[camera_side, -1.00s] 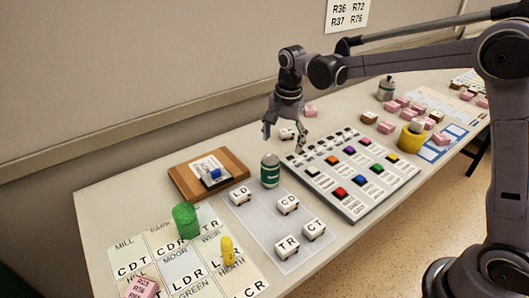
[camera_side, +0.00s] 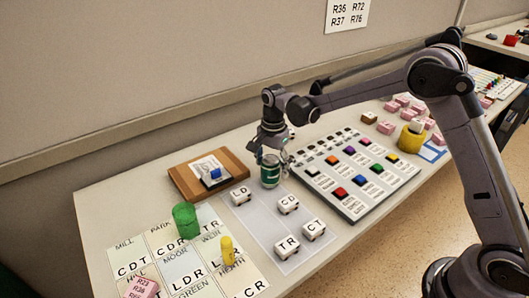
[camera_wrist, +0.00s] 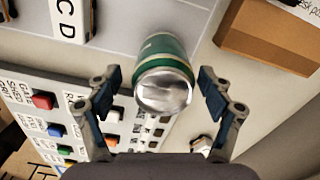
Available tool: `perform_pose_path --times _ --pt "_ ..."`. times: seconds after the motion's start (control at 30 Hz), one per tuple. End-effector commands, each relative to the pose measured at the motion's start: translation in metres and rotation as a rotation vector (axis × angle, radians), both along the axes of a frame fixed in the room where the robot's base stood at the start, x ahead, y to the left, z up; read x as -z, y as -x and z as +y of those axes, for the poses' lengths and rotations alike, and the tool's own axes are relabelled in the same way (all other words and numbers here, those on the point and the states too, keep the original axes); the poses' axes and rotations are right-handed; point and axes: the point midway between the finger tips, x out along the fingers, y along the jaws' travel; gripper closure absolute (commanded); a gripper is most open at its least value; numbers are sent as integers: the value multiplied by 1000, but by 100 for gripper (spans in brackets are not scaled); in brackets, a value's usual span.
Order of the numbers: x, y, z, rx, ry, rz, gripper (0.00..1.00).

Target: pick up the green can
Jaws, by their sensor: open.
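The green can (camera_side: 270,172) stands upright on the table, between the wooden clipboard and the button panel. In the wrist view its silver top and green side (camera_wrist: 163,75) show between the fingers. My gripper (camera_side: 270,155) is over the can from above, with a finger on each side. In the wrist view my gripper (camera_wrist: 163,95) is open, with a gap between each finger and the can. A second green object, a translucent cylinder (camera_side: 186,220), stands on the lettered card at the front left.
A button panel (camera_side: 352,205) lies close to the right of the can. White lettered blocks such as LD (camera_side: 240,194) and CD (camera_side: 288,204) sit on a grey mat (camera_side: 262,226) in front.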

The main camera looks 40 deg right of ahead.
Motion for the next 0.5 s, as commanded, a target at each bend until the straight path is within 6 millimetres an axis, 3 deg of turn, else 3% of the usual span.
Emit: perform_pose_path --times 0.2,0.5 --pt "30 -2 4 -1 0 0 20" --pt "38 -2 4 0 0 -1 20"
